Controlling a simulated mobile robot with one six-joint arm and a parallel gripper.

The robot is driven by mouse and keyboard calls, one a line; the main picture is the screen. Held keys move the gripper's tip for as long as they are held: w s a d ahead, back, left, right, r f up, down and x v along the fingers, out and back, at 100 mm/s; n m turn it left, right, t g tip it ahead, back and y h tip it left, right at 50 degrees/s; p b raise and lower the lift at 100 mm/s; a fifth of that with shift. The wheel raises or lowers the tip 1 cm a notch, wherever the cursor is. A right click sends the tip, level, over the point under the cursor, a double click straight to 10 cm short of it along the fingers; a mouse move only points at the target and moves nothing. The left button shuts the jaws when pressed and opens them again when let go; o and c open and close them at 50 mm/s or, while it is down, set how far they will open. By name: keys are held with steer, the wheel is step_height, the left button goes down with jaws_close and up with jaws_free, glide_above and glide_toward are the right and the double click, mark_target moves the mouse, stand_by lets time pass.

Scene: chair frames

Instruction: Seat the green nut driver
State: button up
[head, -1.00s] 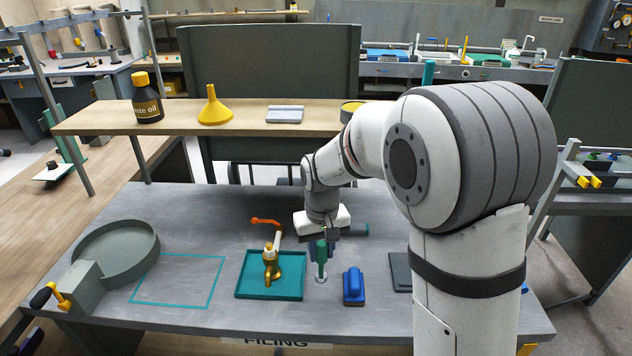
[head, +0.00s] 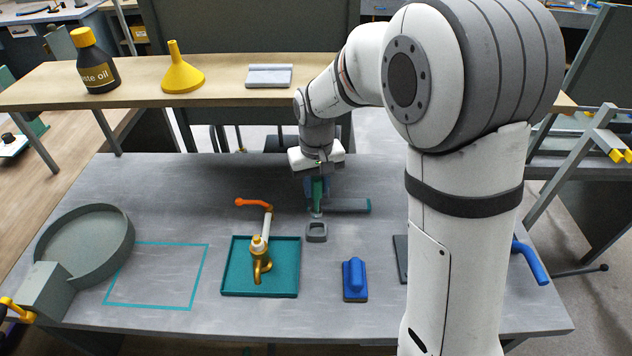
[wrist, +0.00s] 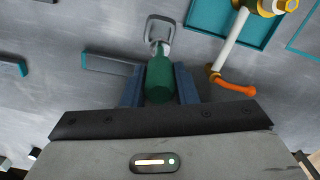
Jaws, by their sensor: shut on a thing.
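The green nut driver (head: 317,188) is held upright in my gripper (head: 317,182) in the head view, over the workbench. My gripper is shut around its green handle, which also shows between the blue fingers in the wrist view (wrist: 160,80). The driver's pale lower end points down, just behind a small grey ring-shaped holder (head: 316,236) on the bench. In the wrist view the driver's end overlaps the near edge of this holder (wrist: 172,24). I cannot tell its height above the bench.
A grey bar with a teal end (head: 345,206) lies right of the driver. A teal tray (head: 232,284) with a brass tap is front left, its orange lever (head: 250,202) nearby. A blue-handled block (head: 354,278) is front right. A raised wooden shelf (head: 220,88) spans the back.

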mark_target(317, 211)
steer(key=shift+s+d+f, duration=0.1)
steer(key=shift+f, duration=0.1)
steer(key=shift+f+b, duration=1.65)
steer(key=shift+f, duration=0.4)
steer(key=shift+f, duration=0.25)
steer(key=shift+f+b, duration=1.05)
steer(key=shift+f, duration=0.1)
steer(key=o, duration=1.1)
steer(key=shift+c, duration=0.2)
